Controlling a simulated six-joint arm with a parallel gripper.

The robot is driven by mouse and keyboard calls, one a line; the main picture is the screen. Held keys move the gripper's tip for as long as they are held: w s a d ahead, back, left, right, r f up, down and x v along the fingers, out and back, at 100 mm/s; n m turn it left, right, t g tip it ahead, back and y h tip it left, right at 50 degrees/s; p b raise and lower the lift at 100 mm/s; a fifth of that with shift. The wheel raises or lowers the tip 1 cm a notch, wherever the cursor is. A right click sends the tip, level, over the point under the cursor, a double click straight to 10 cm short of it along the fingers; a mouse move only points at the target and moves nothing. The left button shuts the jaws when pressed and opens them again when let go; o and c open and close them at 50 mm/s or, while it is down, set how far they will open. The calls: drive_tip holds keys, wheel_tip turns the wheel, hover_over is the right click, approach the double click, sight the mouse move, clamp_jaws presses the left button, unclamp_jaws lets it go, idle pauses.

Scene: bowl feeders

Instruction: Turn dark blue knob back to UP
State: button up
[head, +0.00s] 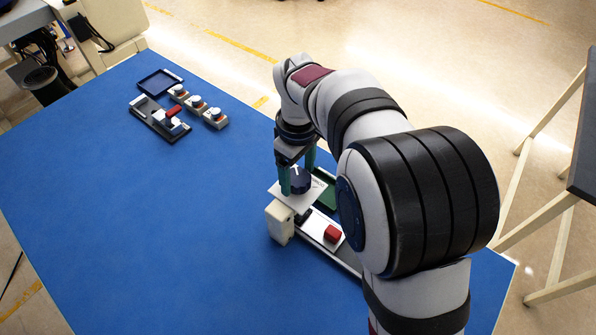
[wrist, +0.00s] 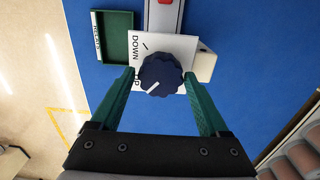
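The dark blue knob (head: 301,182) sits on a white plate (head: 285,193); the knob also shows in the wrist view (wrist: 161,73). In the wrist view, its white pointer line points to the lower left, toward a partly hidden label. The word DOWN is on the plate (wrist: 176,45) to the upper left of the knob, with a short black tick beside it. My gripper (wrist: 159,76) is open, with its green fingers on either side of the knob and visible gaps between. It shows in the head view (head: 298,178) over the plate.
A red block (head: 332,233) sits on a light rail in front of the plate. A green tray (head: 326,200) lies beside it. At the far left are a dark blue tray (head: 158,80), another red-topped unit (head: 172,113) and several small knobs (head: 196,102). The blue table's middle is clear.

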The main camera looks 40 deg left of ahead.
sight(298, 177)
drive_tip(key=shift+o, duration=1.1)
wheel_tip(298, 177, up, 16)
drive_tip(key=shift+f, duration=0.1)
drive_tip(key=d+m, duration=0.7)
drive_tip(key=d, duration=0.7)
drive_tip(key=s+d+f+m+y, duration=0.1)
drive_tip(key=s+d+f+m, duration=0.4)
drive_tip(key=s+d+m, duration=0.2)
drive_tip(key=s+d+f+m, duration=0.5)
drive_tip(key=s+d+m, duration=0.2)
drive_tip(key=d+m, duration=0.2)
drive_tip(key=shift+s+d+m+y, duration=0.3)
drive_tip(key=shift+s+d+y, duration=0.1)
drive_tip(key=shift+d, duration=0.45)
